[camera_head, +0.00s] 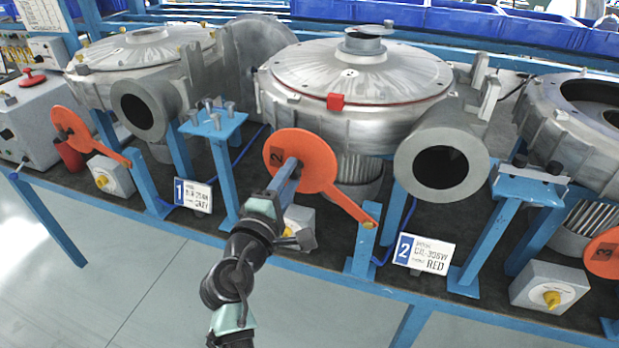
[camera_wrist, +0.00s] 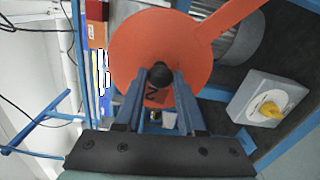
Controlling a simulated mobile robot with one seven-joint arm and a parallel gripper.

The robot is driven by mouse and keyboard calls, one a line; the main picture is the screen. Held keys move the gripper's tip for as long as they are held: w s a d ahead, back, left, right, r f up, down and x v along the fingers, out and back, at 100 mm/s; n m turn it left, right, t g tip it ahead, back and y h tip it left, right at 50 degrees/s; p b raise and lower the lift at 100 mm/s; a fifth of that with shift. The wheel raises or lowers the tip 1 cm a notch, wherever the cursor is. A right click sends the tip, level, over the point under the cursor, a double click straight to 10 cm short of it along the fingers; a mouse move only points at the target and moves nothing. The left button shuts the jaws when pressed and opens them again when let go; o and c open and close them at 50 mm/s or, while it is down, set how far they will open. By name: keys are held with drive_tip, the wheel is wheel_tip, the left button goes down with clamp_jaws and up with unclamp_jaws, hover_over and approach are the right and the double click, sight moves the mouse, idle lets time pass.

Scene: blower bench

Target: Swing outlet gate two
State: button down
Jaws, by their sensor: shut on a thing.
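Outlet gate two is an orange disc (camera_head: 312,158) marked "2" on an orange arm that runs down right to a blue post (camera_head: 363,240). The disc stands left of the second blower's round outlet (camera_head: 440,165), whose dark opening is uncovered. My gripper (camera_head: 290,166) reaches up to the disc's left part. In the wrist view, the gate disc (camera_wrist: 130,50) fills the upper middle, and my gripper (camera_wrist: 158,80) has its two fingers shut on a dark round knob (camera_wrist: 160,74) on the disc's face.
The second blower (camera_head: 365,80) stands behind the gate. A box with a yellow knob (camera_wrist: 268,104) sits near the gate.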

drive_tip(key=shift+w+a+f+n+b, duration=0.1)
drive_tip(key=shift+a+f+n+b, duration=0.4)
drive_tip(key=shift+f, duration=0.3)
drive_tip(key=shift+w+a+f+n+b, duration=0.15)
drive_tip(key=shift+a+f+n+b, duration=0.2)
drive_tip(key=shift+f+n, duration=0.4)
drive_tip(key=shift+w+a+f+n+b, duration=0.1)
drive_tip(key=shift+a+f+n+b, duration=0.3)
drive_tip(key=shift+f, duration=0.5)
drive_tip(key=shift+a, duration=0.1)
drive_tip(key=c, duration=0.5)
unclamp_jaws()
drive_tip(key=shift+f, duration=0.1)
drive_tip(key=shift+s, duration=0.1)
drive_tip(key=v, duration=1.2)
drive_tip(key=shift+s, duration=0.4)
drive_tip(key=shift+a, duration=0.15)
